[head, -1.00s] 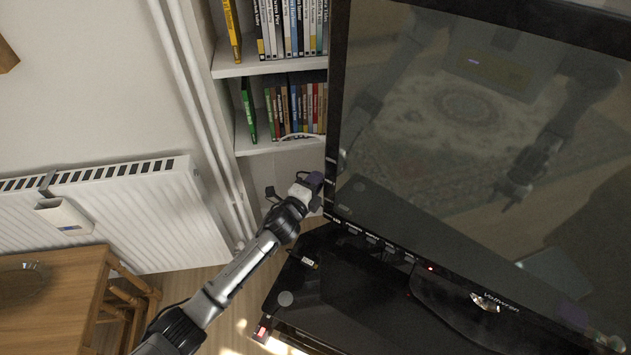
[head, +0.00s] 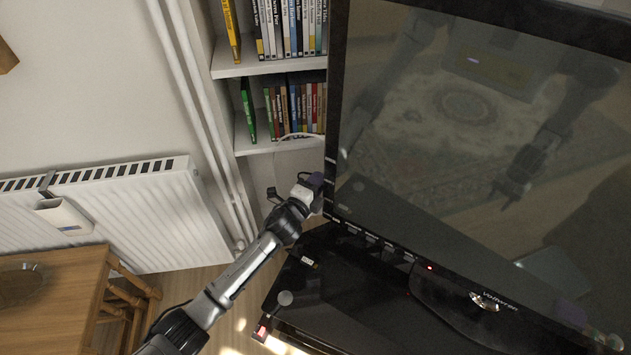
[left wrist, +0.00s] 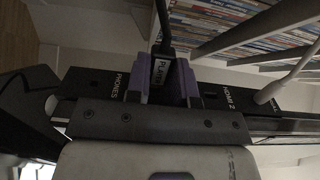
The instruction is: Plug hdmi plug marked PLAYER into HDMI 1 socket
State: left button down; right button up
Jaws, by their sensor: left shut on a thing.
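My left gripper (head: 315,184) is at the lower left edge of the TV (head: 338,120). In the left wrist view, its purple-tipped fingers (left wrist: 165,82) are shut on a black plug marked PLAYER (left wrist: 161,71), with a dark cable running up from it. The plug is in front of the TV's dark side panel (left wrist: 215,98), which has PHONES and HDMI 2 labels to either side. The HDMI 1 label and socket are hidden behind the plug and fingers. I cannot tell whether the plug's tip is inside a socket. My right gripper shows only as a reflection in the screen.
A white cable (left wrist: 290,72) meets the panel right of the HDMI 2 label. A shelf with several DVD cases (head: 292,110) stands behind the TV's left side. A black stand (head: 310,290) is below the TV. A radiator (head: 150,215) is at left.

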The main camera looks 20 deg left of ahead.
pick_arm(q)
jog(key=shift+s+d, duration=0.15)
jog(key=shift+d, duration=0.65)
jog(key=c, duration=0.9)
grip_release()
jog(key=s+a+p, duration=0.2)
jog(key=s+p, duration=0.1)
jog(key=s, duration=1)
jog(key=shift+s+a, duration=0.15)
jog(key=shift+s, duration=0.2)
